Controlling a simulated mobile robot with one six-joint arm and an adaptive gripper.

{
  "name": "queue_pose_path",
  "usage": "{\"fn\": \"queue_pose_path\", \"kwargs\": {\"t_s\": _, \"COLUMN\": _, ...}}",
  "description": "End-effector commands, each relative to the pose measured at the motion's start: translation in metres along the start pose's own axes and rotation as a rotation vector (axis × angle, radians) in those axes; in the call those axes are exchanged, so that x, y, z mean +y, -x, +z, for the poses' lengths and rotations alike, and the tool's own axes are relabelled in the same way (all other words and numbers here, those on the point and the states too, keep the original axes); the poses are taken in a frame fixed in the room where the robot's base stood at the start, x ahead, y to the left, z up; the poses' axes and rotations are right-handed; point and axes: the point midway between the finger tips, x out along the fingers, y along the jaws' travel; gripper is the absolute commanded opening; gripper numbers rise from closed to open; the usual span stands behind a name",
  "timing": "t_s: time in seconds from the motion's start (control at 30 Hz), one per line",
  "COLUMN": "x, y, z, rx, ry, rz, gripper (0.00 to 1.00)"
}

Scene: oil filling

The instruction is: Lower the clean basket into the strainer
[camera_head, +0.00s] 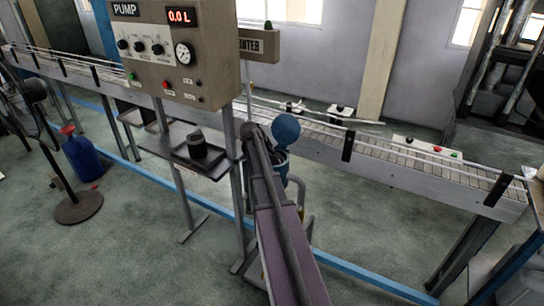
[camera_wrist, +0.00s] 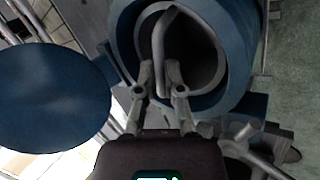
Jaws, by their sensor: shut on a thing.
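The clean basket (camera_wrist: 142,45) is a grey open cylinder with a bent grey bar handle (camera_wrist: 159,45), in the upper middle of the wrist view. My gripper (camera_wrist: 162,92) is shut on the handle at the basket's near side. The strainer (camera_wrist: 243,50) is a blue round housing whose rim surrounds the basket in this view; how deep the basket sits is unclear. The strainer's round blue lid (camera_wrist: 50,97) is swung open to the left. In the head view, the lid (camera_head: 286,128) stands beyond my arm, which hides my gripper and most of the strainer.
A dark cylindrical thing (camera_head: 197,146) stands on a tray (camera_head: 213,171) under the pump panel (camera_head: 190,60). A conveyor (camera_head: 400,165) runs behind the strainer. A blue jug (camera_head: 82,155) and a fan (camera_head: 77,205) stand at left. Green floor lies open in front.

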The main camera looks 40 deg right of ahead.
Motion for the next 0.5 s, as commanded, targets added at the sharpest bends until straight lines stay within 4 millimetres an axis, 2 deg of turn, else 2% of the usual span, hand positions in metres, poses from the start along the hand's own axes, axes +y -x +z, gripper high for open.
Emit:
{"fn": "queue_pose_path", "kwargs": {"t_s": 0.03, "x": 0.0002, "y": 0.0, "z": 0.0001, "rx": 0.0, "ry": 0.0, "rz": 0.0, "gripper": 0.14}}
{"fn": "queue_pose_path", "kwargs": {"t_s": 0.1, "x": 0.0002, "y": 0.0, "z": 0.0001, "rx": 0.0, "ry": 0.0, "rz": 0.0, "gripper": 0.35}}
{"fn": "queue_pose_path", "kwargs": {"t_s": 0.17, "x": 0.0003, "y": 0.0, "z": 0.0001, "rx": 0.0, "ry": 0.0, "rz": 0.0, "gripper": 0.51}}
{"fn": "queue_pose_path", "kwargs": {"t_s": 0.5, "x": 0.0002, "y": -0.0001, "z": 0.0002, "rx": 0.0, "ry": 0.0, "rz": 0.0, "gripper": 0.51}}
